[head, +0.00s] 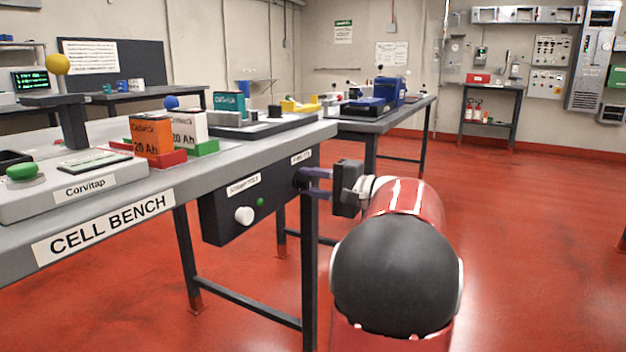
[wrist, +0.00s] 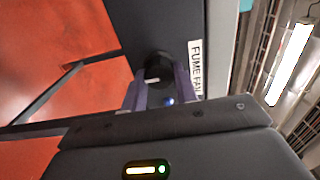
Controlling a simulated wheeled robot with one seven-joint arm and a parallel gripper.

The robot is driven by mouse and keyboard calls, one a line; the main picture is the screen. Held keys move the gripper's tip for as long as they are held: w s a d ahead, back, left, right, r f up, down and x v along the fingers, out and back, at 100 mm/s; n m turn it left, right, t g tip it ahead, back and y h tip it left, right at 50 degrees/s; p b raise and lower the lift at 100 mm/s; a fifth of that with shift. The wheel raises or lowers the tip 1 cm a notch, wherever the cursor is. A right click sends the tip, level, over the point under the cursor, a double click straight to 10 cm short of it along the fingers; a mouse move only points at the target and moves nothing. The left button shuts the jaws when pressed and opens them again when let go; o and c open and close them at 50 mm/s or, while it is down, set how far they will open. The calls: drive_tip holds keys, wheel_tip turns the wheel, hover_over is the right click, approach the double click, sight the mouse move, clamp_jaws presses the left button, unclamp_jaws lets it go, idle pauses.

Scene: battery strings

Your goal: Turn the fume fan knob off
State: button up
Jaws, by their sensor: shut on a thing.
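The fume fan knob (wrist: 158,66) is a dark round knob with a short white mark, in the wrist view beside the white "FUME FAN" label (wrist: 195,68). It also shows in the head view as a dark shape (head: 299,178) at the right end of the dark panel under the bench, below a small label (head: 300,157). My gripper (wrist: 158,85) has one purple-grey finger on each side of the knob and is shut on it. In the head view my gripper (head: 307,180) reaches the panel from the right. The fingers partly hide the knob there.
A white knob (head: 243,214) and a small green light (head: 260,202) sit further left on the same panel (head: 215,218). The cell bench (head: 240,150) carries battery boxes and trays above. A bench leg (head: 309,260) stands just below my gripper. Red floor is clear at right.

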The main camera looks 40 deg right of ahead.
idle(0.5)
drive_tip(key=o, duration=1)
drive_tip(key=shift+c, duration=0.2)
drive_tip(key=shift+s, duration=0.1)
drive_tip(key=v, duration=0.7)
drive_tip(key=shift+s+d, duration=0.15)
drive_tip(key=shift+s, duration=0.15)
